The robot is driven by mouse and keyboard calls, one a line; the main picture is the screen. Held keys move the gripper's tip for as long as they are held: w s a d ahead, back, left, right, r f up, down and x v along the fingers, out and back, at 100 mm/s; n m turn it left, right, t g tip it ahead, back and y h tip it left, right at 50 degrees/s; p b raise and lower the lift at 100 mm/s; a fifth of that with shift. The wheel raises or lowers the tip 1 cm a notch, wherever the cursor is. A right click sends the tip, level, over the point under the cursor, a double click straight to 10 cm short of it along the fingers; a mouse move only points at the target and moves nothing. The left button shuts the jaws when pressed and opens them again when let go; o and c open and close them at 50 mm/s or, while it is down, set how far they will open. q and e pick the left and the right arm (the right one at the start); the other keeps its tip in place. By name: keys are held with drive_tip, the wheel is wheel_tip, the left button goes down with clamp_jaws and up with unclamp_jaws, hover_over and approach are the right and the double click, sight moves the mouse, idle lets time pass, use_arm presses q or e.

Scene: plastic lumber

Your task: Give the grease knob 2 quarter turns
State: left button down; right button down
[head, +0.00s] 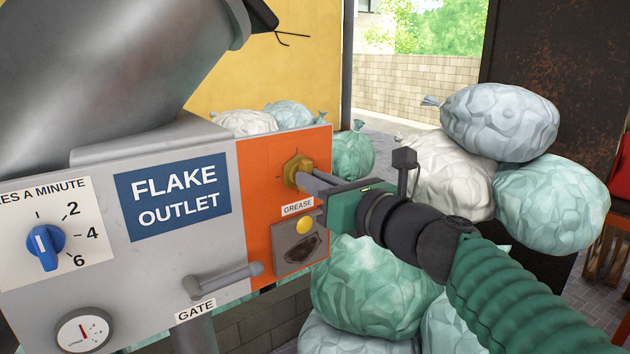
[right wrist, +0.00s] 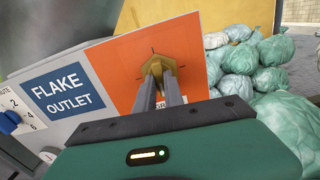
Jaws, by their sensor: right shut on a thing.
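The grease knob (head: 296,168) is a yellow-brown knob on the orange panel (head: 262,190), above the "GREASE" label (head: 298,208). Dark tick marks show on the panel around it. My right gripper (head: 304,178) reaches in from the right and is shut on the knob. In the right wrist view, the two grey fingers (right wrist: 160,92) sit on either side of the knob (right wrist: 158,68), which partly shows between and above them. My left gripper is not in view.
The grey panel carries a blue dial (head: 45,243), a gauge (head: 83,331) and the gate handle (head: 225,280). Stuffed bags (head: 375,285) are piled at the right, close to my right arm.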

drive_tip(key=shift+n+b, duration=0.3)
drive_tip(key=shift+b, duration=0.1)
drive_tip(key=c, duration=1.7)
unclamp_jaws()
drive_tip(key=shift+o, duration=1.3)
drive_tip(key=shift+w, duration=0.2)
drive_tip(key=shift+s, duration=0.1)
